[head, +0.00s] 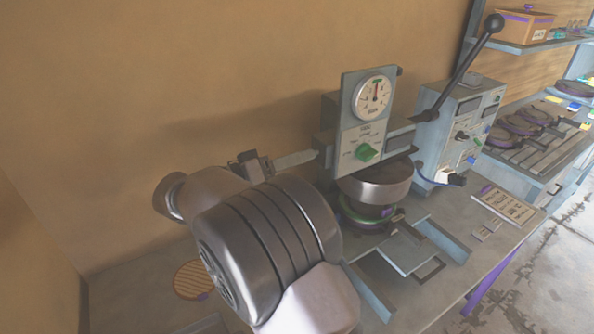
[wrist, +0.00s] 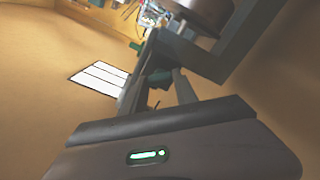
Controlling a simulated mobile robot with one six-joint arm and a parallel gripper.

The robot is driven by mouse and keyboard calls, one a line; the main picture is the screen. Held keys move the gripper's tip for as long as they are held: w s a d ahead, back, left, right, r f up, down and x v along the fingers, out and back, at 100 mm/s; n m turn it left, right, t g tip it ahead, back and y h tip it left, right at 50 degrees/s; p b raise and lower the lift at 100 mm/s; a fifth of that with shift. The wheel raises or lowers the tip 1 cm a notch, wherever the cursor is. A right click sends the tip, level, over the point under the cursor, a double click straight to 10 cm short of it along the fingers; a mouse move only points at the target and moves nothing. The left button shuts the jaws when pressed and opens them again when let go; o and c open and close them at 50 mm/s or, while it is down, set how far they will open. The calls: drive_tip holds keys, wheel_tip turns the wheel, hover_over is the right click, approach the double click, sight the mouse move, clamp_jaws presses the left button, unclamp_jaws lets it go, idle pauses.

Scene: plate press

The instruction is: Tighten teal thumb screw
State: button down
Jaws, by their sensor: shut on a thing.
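The teal thumb screw (wrist: 158,77) shows in the wrist view as a small dark teal piece between my fingers. My gripper (wrist: 168,80) is shut on it. In the head view my gripper (head: 316,154) reaches from the left to the left side of the press head, and the screw is hidden there. How far the screw is turned cannot be told.
A long black-knobbed lever (head: 462,70) rises at the press's right. A control box (head: 456,130) stands beside it. A round metal platen (head: 376,185) hangs below the head. A labelled card (head: 508,207) lies on the bench at right. The wall is close behind.

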drive_tip(key=m+b, duration=0.7)
drive_tip(key=b, duration=0.1)
drive_tip(key=shift+f+m, duration=0.1)
drive_tip(key=shift+m, duration=0.5)
drive_tip(key=c, duration=1)
unclamp_jaws()
drive_tip(key=shift+o, duration=0.2)
drive_tip(key=shift+a, duration=0.1)
